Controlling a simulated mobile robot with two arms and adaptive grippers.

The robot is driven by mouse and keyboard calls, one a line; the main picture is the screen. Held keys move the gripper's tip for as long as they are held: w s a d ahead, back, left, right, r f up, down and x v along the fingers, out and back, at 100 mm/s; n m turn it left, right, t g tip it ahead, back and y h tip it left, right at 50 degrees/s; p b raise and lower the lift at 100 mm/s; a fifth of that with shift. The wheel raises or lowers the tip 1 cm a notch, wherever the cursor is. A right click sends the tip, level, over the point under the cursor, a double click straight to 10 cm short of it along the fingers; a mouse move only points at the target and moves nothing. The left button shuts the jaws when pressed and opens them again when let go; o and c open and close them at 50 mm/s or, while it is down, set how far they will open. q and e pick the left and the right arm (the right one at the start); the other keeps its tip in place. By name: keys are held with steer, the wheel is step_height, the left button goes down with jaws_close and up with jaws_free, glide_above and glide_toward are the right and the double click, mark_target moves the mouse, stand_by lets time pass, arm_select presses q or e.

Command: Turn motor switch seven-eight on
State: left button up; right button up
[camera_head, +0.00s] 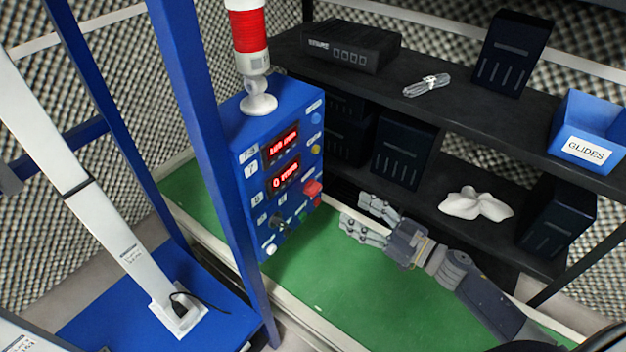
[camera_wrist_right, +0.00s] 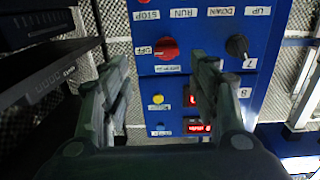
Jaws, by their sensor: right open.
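The blue control box (camera_head: 245,165) has two lit red displays, a red knob (camera_head: 313,188) and a black knob (camera_head: 277,220). The wrist view shows the box face upside down. There the red knob (camera_wrist_right: 165,48) has RUN, STOP and OFF labels around it, and the black knob (camera_wrist_right: 238,46) is near UP, DOWN and 7 labels. I cannot tell for certain which knob is the motor switch. My right gripper (camera_head: 360,219) is open and empty, to the right of the box and apart from it. Its fingers (camera_wrist_right: 163,80) frame the red knob's column. My left gripper is not in view.
A red and white signal lamp (camera_head: 248,40) stands on the box. A black shelf (camera_head: 465,115) holding dark devices, a cable bundle and a blue GLIDES bin (camera_head: 590,125) is at right. A blue post (camera_head: 205,130) stands left of the box. Green surface (camera_head: 340,270) is clear.

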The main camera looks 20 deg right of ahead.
mark_target(318, 190)
steer(key=shift+y, duration=0.4)
steer(key=x, duration=0.6)
steer(key=p+x, duration=0.1)
steer(key=x, duration=0.2)
steer(key=shift+a+r, duration=0.35)
steer(key=shift+a, duration=0.1)
steer(key=shift+w+a, duration=0.4)
steer(key=shift+w, duration=0.15)
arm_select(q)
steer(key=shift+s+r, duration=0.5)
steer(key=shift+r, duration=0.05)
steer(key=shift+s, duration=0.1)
arm_select(e)
steer(key=shift+c, duration=0.6)
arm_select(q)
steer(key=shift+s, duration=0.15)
arm_select(e)
steer(key=c, duration=0.9)
